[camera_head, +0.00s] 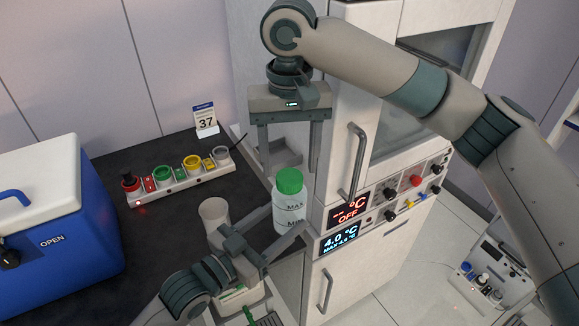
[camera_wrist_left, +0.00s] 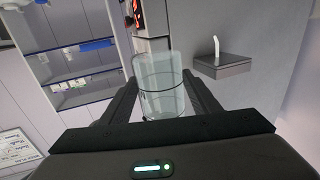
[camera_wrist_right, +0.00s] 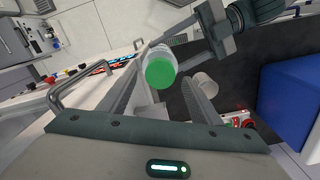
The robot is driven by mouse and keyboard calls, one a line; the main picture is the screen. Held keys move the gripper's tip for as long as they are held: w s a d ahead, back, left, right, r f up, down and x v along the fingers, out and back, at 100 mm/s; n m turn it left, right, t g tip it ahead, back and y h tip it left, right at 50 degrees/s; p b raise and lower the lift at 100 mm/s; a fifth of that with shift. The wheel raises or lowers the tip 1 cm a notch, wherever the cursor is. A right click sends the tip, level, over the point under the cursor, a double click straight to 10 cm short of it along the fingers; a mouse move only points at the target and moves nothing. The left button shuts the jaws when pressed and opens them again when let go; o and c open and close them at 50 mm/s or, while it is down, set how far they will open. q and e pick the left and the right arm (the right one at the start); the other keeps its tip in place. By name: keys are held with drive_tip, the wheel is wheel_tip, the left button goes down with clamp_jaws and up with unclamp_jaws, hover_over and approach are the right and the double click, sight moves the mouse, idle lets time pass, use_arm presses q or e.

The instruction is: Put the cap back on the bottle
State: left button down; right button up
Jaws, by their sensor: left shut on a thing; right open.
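The bottle (camera_head: 288,218) is clear with MAX marks and stands upright. The green cap (camera_head: 289,181) sits on its top; whether it is screwed tight I cannot tell. My left gripper (camera_head: 287,213) is shut around the bottle's body from the left. In the left wrist view the clear bottle (camera_wrist_left: 158,85) is between the fingers, and no cap shows there. My right gripper (camera_head: 291,172) is open and points down, its fingers on either side above the cap. In the right wrist view the cap (camera_wrist_right: 160,72) lies between the spread fingers, with no visible contact.
A whitish cup (camera_head: 213,211) stands left of the bottle. A white rack with colored rings (camera_head: 180,178) and a calendar sign (camera_head: 205,119) are on the dark counter. A blue cooler (camera_head: 60,240) is at left. The white cabinet with its handle (camera_head: 355,160) and displays is close on the right.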

drive_tip(key=shift+r, duration=0.9)
drive_tip(key=shift+c, duration=0.4)
drive_tip(key=n, duration=0.3)
drive_tip(key=r+n, duration=0.1)
drive_tip(key=n, duration=0.2)
drive_tip(key=shift+r, duration=0.1)
drive_tip(key=n, duration=0.3)
drive_tip(key=r+n, duration=0.1)
drive_tip(key=n, duration=0.1)
drive_tip(key=shift+n, duration=0.4)
drive_tip(key=n, duration=0.3)
drive_tip(key=r+n, duration=0.1)
drive_tip(key=n, duration=0.2)
drive_tip(key=shift+r, duration=0.15)
hover_over(290, 203)
drive_tip(key=w, duration=0.3)
drive_tip(key=shift+w+a+f, duration=0.1)
drive_tip(key=shift+f, duration=1.95)
drive_tip(key=shift+w+a+f, duration=0.1)
drive_tip(key=shift+f, duration=1.9)
